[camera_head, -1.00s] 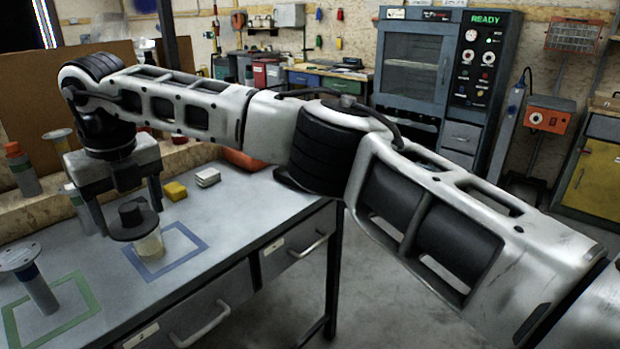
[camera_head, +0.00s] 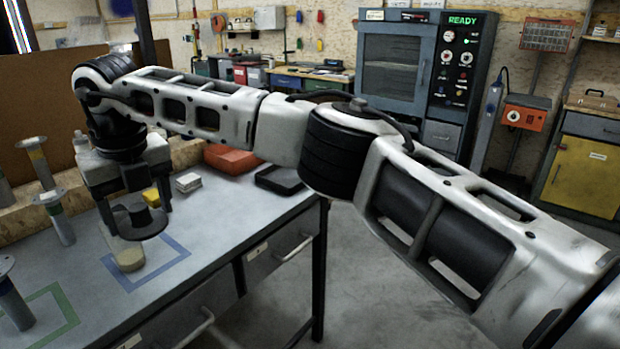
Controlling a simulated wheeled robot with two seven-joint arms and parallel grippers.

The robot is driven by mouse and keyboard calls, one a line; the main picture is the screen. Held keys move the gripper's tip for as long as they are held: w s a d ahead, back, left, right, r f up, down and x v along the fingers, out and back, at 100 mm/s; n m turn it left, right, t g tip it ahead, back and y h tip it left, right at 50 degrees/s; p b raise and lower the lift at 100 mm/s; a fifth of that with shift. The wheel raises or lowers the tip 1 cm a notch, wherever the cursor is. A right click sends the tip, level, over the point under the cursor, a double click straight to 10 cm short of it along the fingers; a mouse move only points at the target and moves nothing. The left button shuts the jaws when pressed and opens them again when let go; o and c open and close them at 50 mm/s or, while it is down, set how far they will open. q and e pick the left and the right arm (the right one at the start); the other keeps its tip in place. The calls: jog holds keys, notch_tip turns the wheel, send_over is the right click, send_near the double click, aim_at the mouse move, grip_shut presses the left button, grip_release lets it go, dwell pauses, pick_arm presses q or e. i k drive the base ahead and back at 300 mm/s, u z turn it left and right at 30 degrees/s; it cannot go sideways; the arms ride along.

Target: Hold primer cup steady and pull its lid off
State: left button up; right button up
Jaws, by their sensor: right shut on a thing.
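The primer cup (camera_head: 127,256), pale and translucent, stands upright inside the blue outlined square on the bench. The dark round lid (camera_head: 148,228) with a raised knob is at my right gripper (camera_head: 135,207). The gripper points down with a finger on either side of the knob and is shut on the lid. The lid covers the cup's upper right part in the picture and sits off to its right, so it appears apart from the cup. Any gap below it is hard to judge. My left gripper is not in view.
A green outlined square (camera_head: 68,305) lies at the left, with a flanged post (camera_head: 14,300) by it. More flanged posts (camera_head: 60,222) stand behind. A yellow block (camera_head: 151,197), white block (camera_head: 188,182) and orange box (camera_head: 231,160) lie behind the gripper. The bench front is clear.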

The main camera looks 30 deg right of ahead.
aim_at(130, 257)
jog(key=z, duration=2.2)
jog(key=i, duration=2.55)
jog(key=u, duration=3.45)
jog(key=i, duration=0.55)
jog(key=u, duration=0.05)
